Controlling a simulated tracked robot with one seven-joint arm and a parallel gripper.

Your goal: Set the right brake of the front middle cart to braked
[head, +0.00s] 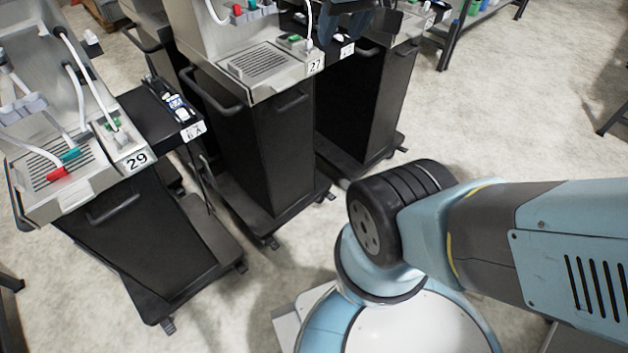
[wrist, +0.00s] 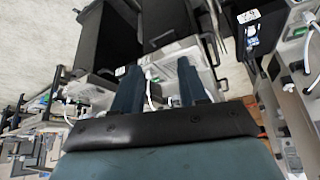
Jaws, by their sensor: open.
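The middle cart of the front row, labelled 27 (head: 265,150), has a dark bin body under a grey dispenser top. Small dark pedal-like parts stick out at its front base corners: the right one (head: 330,196) and the left one (head: 272,242). They are too small to tell whether either brake is set. What seems to be my gripper (head: 343,28) shows partly at the top edge of the head view, high above the pedals. In the wrist view my gripper (wrist: 158,76) has two dark blue fingers spread apart with nothing held. The pedals cannot be made out there.
Cart 29 (head: 140,240) stands at the left and a third cart (head: 360,105) behind on the right. Dark side shelves (head: 160,112) sit between the tops. Open pale floor (head: 510,120) lies to the right. My arm and base fill the lower right.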

